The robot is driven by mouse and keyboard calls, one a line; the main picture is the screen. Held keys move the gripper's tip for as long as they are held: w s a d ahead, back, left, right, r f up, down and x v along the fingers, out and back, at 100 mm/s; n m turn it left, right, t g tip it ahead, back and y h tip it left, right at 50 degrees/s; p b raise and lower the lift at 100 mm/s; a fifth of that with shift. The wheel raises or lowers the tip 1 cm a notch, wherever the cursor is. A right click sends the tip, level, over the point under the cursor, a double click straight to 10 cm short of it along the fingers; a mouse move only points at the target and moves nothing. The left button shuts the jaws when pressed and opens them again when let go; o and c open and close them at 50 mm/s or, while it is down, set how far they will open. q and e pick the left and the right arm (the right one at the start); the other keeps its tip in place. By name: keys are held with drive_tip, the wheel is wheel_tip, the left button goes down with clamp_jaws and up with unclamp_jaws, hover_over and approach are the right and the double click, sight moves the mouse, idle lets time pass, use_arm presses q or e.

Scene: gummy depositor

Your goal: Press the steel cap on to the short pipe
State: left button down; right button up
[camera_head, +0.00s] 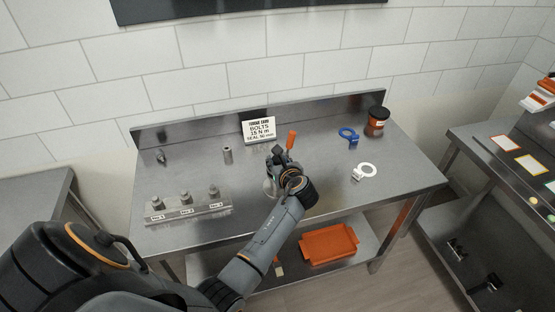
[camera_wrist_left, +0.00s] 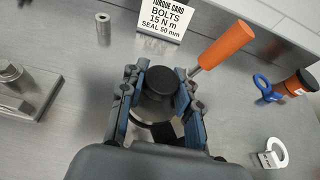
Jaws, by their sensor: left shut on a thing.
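My left gripper (camera_head: 277,158) is over the middle of the steel table. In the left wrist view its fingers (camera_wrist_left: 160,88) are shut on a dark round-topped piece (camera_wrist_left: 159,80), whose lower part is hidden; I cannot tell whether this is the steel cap. A short grey pipe-like cylinder (camera_head: 228,155) stands upright left of the gripper, apart from it; the wrist view shows a hole in its top (camera_wrist_left: 103,28). A small metal piece (camera_head: 161,157) is at the table's back left; I cannot tell what it is. My right gripper is not in view.
A metal block with several labelled posts (camera_head: 188,207) stands front left. An orange-handled tool (camera_wrist_left: 226,47) is close behind the gripper. A torque card (camera_head: 258,130) stands at the back. A blue ring tool (camera_head: 348,135), white ring tool (camera_head: 366,170) and jar (camera_head: 376,122) are right.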

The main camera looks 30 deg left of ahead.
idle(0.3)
use_arm(q)
drive_tip(key=shift+f, duration=0.35)
drive_tip(key=c, duration=0.9)
unclamp_jaws()
drive_tip(key=shift+o, duration=0.2)
drive_tip(key=shift+d, duration=0.1)
